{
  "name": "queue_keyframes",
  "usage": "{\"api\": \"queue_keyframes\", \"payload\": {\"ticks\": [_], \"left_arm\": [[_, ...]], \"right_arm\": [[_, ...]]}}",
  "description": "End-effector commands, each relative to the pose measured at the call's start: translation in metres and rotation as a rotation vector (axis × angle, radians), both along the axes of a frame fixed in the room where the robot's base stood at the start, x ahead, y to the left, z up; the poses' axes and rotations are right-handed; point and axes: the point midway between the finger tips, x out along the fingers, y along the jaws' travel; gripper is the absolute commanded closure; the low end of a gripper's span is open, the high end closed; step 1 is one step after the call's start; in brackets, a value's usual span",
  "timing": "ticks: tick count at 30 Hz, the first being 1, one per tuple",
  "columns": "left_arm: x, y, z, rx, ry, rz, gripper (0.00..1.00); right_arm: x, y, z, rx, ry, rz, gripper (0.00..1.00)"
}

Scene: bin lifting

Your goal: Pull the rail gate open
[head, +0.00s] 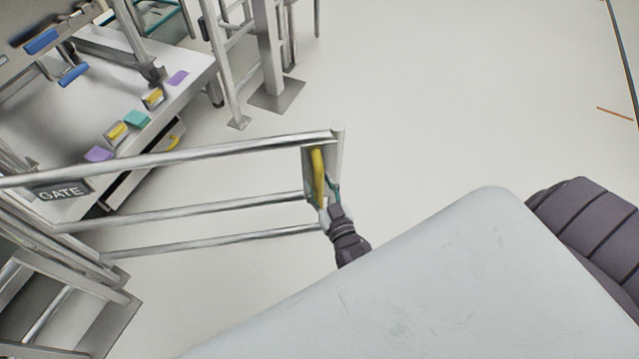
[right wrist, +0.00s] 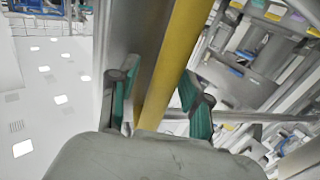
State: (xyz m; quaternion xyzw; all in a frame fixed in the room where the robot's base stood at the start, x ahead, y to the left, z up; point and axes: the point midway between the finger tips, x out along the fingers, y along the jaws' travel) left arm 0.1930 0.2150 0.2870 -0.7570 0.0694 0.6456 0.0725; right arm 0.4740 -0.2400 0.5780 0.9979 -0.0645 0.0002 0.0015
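The rail gate (head: 190,210) has several metal rails and a GATE sign (head: 62,190) at its left. It reaches out across the floor to an end post (head: 338,150). A yellow handle (head: 318,175) stands on a plate near that post. My right gripper (head: 329,198) is at the handle's lower part. In the right wrist view the yellow handle (right wrist: 172,75) runs between its two teal-padded fingers, which stand apart, with a gap showing on the left side. I cannot tell whether the right finger touches the handle. My left gripper is not in view.
A metal bench (head: 190,90) with yellow, teal and purple blocks stands behind the gate at the left. A metal post with a base plate (head: 277,94) stands beyond the gate's end. The pale floor (head: 450,100) to the right is open.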

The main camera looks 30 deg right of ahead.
Motion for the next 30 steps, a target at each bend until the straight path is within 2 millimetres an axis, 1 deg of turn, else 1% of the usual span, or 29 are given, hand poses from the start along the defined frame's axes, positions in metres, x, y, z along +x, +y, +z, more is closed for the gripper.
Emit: {"api": "queue_keyframes", "payload": {"ticks": [5,7,11,14,21,24,27,30], "left_arm": [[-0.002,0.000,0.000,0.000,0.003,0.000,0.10],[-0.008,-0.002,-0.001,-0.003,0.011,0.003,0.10],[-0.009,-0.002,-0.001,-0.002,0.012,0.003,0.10],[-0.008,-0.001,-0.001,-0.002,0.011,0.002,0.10],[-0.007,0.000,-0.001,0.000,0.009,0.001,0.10],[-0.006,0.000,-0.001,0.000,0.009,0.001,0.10],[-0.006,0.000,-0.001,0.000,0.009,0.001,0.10],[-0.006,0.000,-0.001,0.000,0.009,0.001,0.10]], "right_arm": [[0.000,0.001,0.000,0.001,0.001,0.001,0.51],[0.000,0.001,0.000,0.002,0.001,0.001,0.51],[-0.010,0.002,-0.001,0.002,0.002,0.001,0.51],[-0.026,0.004,-0.001,0.002,0.004,0.001,0.51],[-0.078,0.011,-0.001,0.002,0.004,0.000,0.51],[-0.095,0.013,-0.001,0.002,0.003,0.000,0.51],[-0.108,0.015,-0.001,0.002,0.003,0.001,0.51],[-0.116,0.016,0.000,0.002,0.001,0.000,0.51]]}}
